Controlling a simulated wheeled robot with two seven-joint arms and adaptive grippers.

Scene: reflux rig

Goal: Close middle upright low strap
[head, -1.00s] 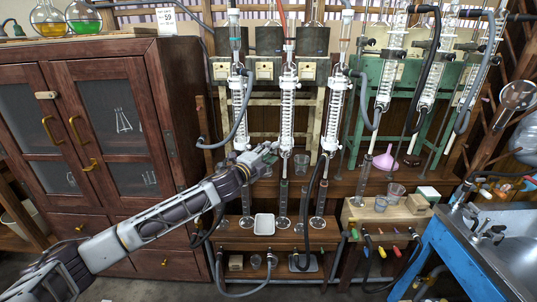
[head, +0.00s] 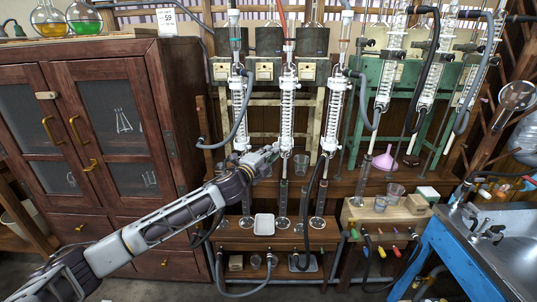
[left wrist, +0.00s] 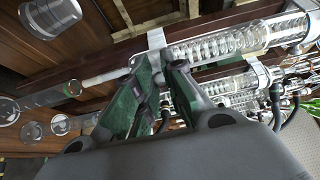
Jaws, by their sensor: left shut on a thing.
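The middle upright condenser (head: 287,97) is a clear glass tube with a coil, standing in the wooden rack. Its low strap (left wrist: 156,39) is a pale metal band around the lower end of the coil section in the left wrist view. My left gripper (head: 272,153) is at the left of the condenser's lower end in the head view. Its green-padded fingers (left wrist: 162,72) are shut on the low strap in the left wrist view. The fingers hide part of the strap, so how far it is closed cannot be told. My right gripper is not in view.
Similar condensers stand close on the left (head: 239,105) and right (head: 334,112). Glass cylinders and a white tray (head: 264,224) are on the shelf below. A black hose (head: 309,195) hangs to the right. A wooden cabinet (head: 95,130) is at the left.

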